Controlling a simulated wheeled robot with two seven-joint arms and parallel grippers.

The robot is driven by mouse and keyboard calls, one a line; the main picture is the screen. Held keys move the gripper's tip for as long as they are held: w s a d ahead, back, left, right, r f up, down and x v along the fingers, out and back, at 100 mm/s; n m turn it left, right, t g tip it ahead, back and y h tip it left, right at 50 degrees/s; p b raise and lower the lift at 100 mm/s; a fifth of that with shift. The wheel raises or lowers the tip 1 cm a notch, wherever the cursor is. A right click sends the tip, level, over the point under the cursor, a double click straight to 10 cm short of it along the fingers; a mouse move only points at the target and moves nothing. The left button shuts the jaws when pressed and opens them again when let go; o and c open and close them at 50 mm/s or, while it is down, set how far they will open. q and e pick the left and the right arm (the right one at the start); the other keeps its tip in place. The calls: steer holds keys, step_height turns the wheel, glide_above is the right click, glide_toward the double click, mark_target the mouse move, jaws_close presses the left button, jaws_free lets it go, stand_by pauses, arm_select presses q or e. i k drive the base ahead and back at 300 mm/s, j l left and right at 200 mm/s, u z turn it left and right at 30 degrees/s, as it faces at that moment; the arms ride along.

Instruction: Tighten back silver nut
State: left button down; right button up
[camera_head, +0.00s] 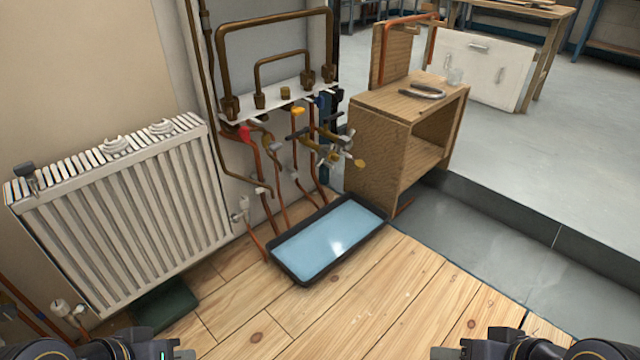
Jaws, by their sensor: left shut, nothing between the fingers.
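The pipework stands at the back wall, left of the wooden cabinet. Small silver fittings (327,157) sit in a cluster with brass parts on these pipes. They are too small for me to tell which one is the back silver nut. My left gripper (178,353) is at the bottom edge, left of centre, shut and empty, far from the fittings. My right gripper (447,353) is at the bottom edge, right of centre. It is partly cut off, and I cannot tell whether it is open.
A black tray with blue water (330,240) lies on the wood floor below the pipes. A white radiator (125,215) stands at the left. The near wood floor (370,310) is clear.

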mark_target(324, 151)
steer(key=i+j+z, duration=0.1)
steer(key=i+z, duration=0.35)
steer(key=i+j+z, duration=0.25)
steer(key=i+z, duration=0.2)
steer(key=i+j+z, duration=0.45)
steer(key=k+l, duration=0.1)
